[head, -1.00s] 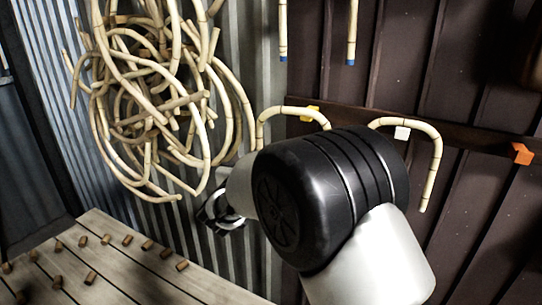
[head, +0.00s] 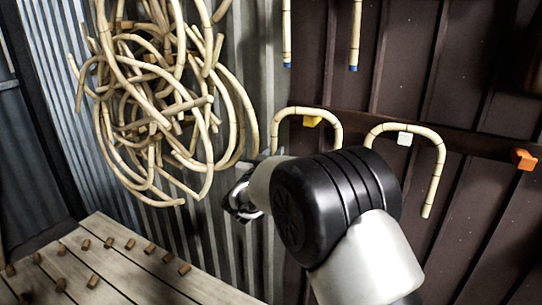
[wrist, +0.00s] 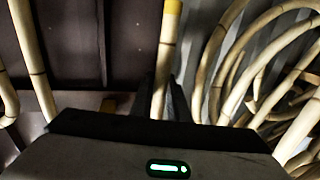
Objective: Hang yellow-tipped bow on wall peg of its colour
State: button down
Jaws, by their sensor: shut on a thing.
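The held bow (head: 305,111) is a pale rattan inverted U, upright, at the left end of the wall rail. Its yellow tip (wrist: 173,7) shows in the wrist view; the head view hides its lower legs behind my arm. The yellow peg (head: 312,122) shows just under the bow's top bend, inside the U. I cannot tell whether the bow touches it. My gripper (wrist: 164,100) is shut on the yellow-tipped leg; in the head view it is mostly hidden behind my wrist (head: 240,200).
Another bow (head: 436,180) hangs over the white peg (head: 405,139). An orange peg (head: 523,159) at the right is bare. Blue-tipped legs (head: 354,45) hang above. A rattan tangle (head: 150,100) is at the left, close to my gripper. A plank table (head: 130,275) holds several short pieces.

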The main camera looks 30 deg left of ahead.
jog(key=shift+w+f+b, duration=0.15)
jog(key=shift+w+f, duration=0.15)
jog(key=shift+w, duration=0.75)
jog(key=shift+w+f+b, duration=0.15)
jog(key=shift+w+f, duration=0.1)
jog(key=shift+w, duration=0.8)
jog(key=c, duration=1.6)
grip_release()
jog(key=shift+s, duration=0.1)
jog(key=b+v, duration=0.1)
jog(key=v, duration=1.6)
jog(key=shift+s+b, duration=0.15)
jog(key=shift+b, duration=0.15)
jog(key=shift+s, duration=0.1)
